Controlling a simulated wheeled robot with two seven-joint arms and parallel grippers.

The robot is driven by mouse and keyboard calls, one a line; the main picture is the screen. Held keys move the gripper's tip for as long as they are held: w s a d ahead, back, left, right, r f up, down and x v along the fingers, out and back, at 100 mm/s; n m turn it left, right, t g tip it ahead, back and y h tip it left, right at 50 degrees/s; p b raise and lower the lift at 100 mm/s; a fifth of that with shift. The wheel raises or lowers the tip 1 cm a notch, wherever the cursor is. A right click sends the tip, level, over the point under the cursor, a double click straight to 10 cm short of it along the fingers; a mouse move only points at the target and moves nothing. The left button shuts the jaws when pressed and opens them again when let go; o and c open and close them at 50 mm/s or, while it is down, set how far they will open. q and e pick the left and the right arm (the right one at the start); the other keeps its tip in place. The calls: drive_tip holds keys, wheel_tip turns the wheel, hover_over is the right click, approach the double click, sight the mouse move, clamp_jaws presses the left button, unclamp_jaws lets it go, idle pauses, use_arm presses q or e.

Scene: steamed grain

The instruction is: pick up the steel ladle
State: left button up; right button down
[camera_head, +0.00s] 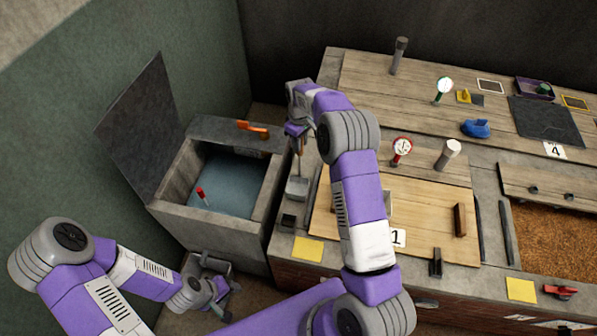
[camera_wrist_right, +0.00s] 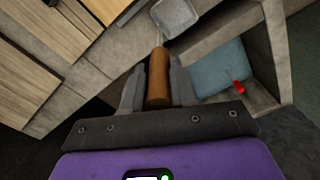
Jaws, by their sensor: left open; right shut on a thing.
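The steel ladle has a squarish grey bowl (camera_head: 297,188) and a brown wooden handle (camera_wrist_right: 158,76). My right gripper (camera_head: 297,132) is shut on the handle, with a finger on each side of it in the right wrist view (camera_wrist_right: 158,88). The ladle hangs bowl down near the left edge of the bench, by the tank; I cannot tell whether the bowl touches anything. My left gripper (camera_head: 216,292) is open and empty, low in front of the tank.
A stone tank (camera_head: 165,187) with its dark lid (camera_head: 143,110) raised holds blue-grey water and a red-tipped object (camera_head: 201,193). An orange handle (camera_head: 253,129) lies on its back rim. Wooden boards (camera_head: 430,215), dials and a blue item (camera_head: 476,129) occupy the bench.

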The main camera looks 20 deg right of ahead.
idle(0.3)
wheel_tip(320, 180, up, 10)
drive_tip(key=shift+r+p, duration=0.1)
drive_tip(key=shift+p, duration=0.5)
drive_tip(key=c, duration=1.4)
unclamp_jaws()
clamp_jaws()
